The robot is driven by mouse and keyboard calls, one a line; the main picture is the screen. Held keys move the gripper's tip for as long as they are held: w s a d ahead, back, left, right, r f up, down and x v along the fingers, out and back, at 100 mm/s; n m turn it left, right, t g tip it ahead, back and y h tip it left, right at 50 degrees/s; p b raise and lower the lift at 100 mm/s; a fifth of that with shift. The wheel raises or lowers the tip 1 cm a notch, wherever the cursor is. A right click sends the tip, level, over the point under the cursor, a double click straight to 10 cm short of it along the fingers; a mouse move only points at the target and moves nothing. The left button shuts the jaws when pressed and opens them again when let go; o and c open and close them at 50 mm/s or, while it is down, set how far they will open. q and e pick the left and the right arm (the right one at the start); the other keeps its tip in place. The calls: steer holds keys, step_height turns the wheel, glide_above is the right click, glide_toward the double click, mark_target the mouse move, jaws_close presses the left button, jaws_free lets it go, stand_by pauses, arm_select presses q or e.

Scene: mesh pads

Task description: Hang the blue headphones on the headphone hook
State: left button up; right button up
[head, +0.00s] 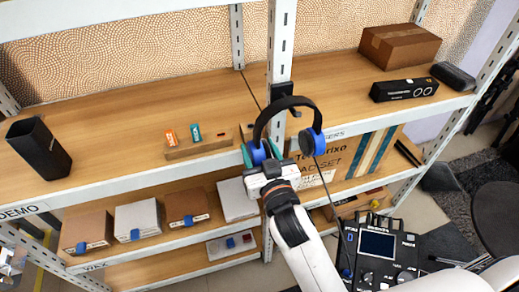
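The blue headphones (287,101) have a black headband arched upward and blue ear cups. They are in front of the white shelf post, near the middle of the head view. My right gripper (260,152) has its fingers on either side of the left ear cup and appears shut on it. The right ear cup hangs free, with a thin dark cable running down. A dark block on the post, apparently the headphone hook (281,89), shows just above the headband. I cannot tell whether the headband touches it. My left gripper is not in view.
The upper shelf (110,125) holds a black bin (38,148), a wooden block with small items (196,146), a brown box (400,46) and a black box (404,89). Several boxes stand on the lower shelf. A black control device (381,250) is at the bottom right.

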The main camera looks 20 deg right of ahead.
steer(key=shift+o, duration=1.2)
